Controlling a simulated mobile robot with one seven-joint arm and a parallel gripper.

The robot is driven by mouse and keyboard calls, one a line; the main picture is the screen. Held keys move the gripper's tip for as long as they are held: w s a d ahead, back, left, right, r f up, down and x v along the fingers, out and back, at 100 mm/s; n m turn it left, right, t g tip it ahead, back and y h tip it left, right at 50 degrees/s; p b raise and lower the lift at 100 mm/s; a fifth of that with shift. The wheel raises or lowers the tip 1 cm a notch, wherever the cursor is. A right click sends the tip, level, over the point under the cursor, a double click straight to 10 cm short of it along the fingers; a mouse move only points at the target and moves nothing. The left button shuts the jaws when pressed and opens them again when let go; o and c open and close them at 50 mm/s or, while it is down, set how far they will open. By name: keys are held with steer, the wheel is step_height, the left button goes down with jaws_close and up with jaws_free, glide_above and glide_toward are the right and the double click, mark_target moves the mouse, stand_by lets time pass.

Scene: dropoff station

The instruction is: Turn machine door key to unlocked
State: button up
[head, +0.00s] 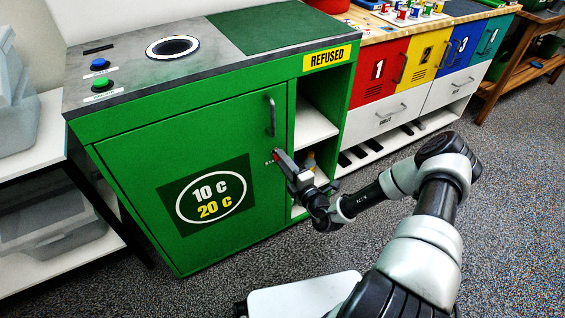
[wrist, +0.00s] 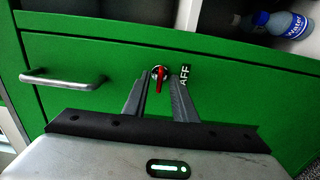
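The green machine door (head: 130,162) is shut. Its lock has a small red key (wrist: 158,76) in a round silver-rimmed cylinder, beside a black label (wrist: 184,74) reading "AFF". My gripper (wrist: 159,80) is open, with one finger on each side of the key in the wrist view. I cannot tell whether either finger touches it. In the head view my gripper (head: 280,158) is close to the right part of the door, below the vertical handle. It largely hides the lock there.
The silver door handle (head: 271,116) is above my gripper; it also shows in the wrist view (wrist: 62,80). Open shelves (head: 312,124) lie right of the door. Green (head: 103,84) and blue (head: 100,64) buttons are on the machine top.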

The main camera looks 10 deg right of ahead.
steer(key=shift+w+a, duration=0.1)
steer(key=shift+w, duration=0.2)
jaws_close()
steer(key=shift+n+p, duration=4.95)
steer(key=shift+n, duration=4.05)
